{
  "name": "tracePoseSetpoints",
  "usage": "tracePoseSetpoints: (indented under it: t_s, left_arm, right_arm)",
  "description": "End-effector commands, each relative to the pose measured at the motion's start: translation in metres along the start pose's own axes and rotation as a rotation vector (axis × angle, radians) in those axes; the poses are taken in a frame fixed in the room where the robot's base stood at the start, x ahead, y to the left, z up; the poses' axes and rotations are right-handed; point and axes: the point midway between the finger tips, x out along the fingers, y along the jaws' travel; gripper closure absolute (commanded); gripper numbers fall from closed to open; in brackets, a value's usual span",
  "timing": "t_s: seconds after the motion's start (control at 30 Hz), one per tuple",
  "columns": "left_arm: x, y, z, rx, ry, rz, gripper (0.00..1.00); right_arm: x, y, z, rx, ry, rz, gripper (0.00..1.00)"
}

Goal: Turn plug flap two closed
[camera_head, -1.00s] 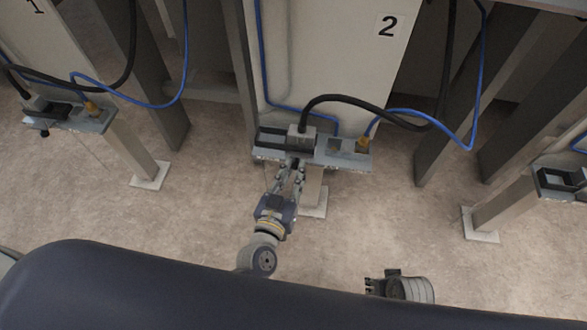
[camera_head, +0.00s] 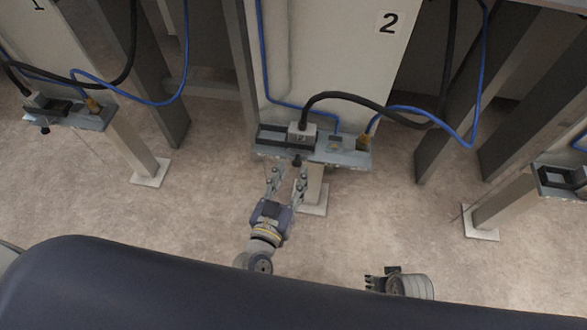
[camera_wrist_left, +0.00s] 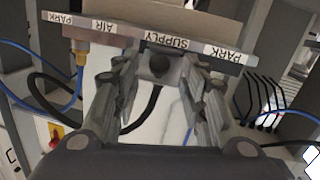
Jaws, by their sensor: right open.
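The station marked 2 has a grey bracket (camera_head: 345,158) with a grey plug (camera_head: 302,130) on a black cable. A small black knob (camera_head: 297,162) hangs under its front edge; it also shows in the left wrist view (camera_wrist_left: 160,66), below the "SUPPLY" label. I cannot clearly make out the flap or its angle. My left gripper (camera_head: 288,175) is open and empty, just in front of and below the bracket. In the left wrist view the knob appears between its fingers (camera_wrist_left: 159,80), apart from both. My right gripper (camera_head: 370,284) is open at the lower right, far from the bracket, partly hidden.
A brass fitting (camera_head: 364,141) with a blue hose stands at the bracket's right. A post (camera_head: 314,190) supports the bracket. Similar stations stand left (camera_head: 90,118) and right (camera_head: 560,182). The floor between the posts is clear.

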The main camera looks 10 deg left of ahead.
Motion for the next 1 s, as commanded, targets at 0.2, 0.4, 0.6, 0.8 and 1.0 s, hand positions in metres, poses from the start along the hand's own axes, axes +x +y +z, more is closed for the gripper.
tracePoseSetpoints:
  t_s: [0.2,0.4,0.6,0.8,1.0]
  left_arm:
    - [-0.046,0.0,0.001,0.001,-0.004,0.002,0.6]
    - [-0.079,0.0,0.001,0.001,-0.003,0.002,0.6]
    - [-0.094,0.0,-0.001,0.0,0.001,0.002,0.6]
    - [-0.096,0.0,-0.001,0.0,0.002,0.001,0.6]
    - [-0.095,0.001,0.001,0.001,-0.005,0.007,0.72]
  right_arm:
    - [0.0,0.0,0.0,0.0,0.0,0.0,0.59]
    - [0.0,0.0,0.0,0.0,0.0,0.0,0.59]
    - [0.0,0.0,0.0,0.0,0.0,0.0,0.59]
    - [0.0,0.0,0.0,0.0,0.0,0.0,0.59]
    - [0.0,0.0,0.0,0.0,0.0,0.0,0.59]
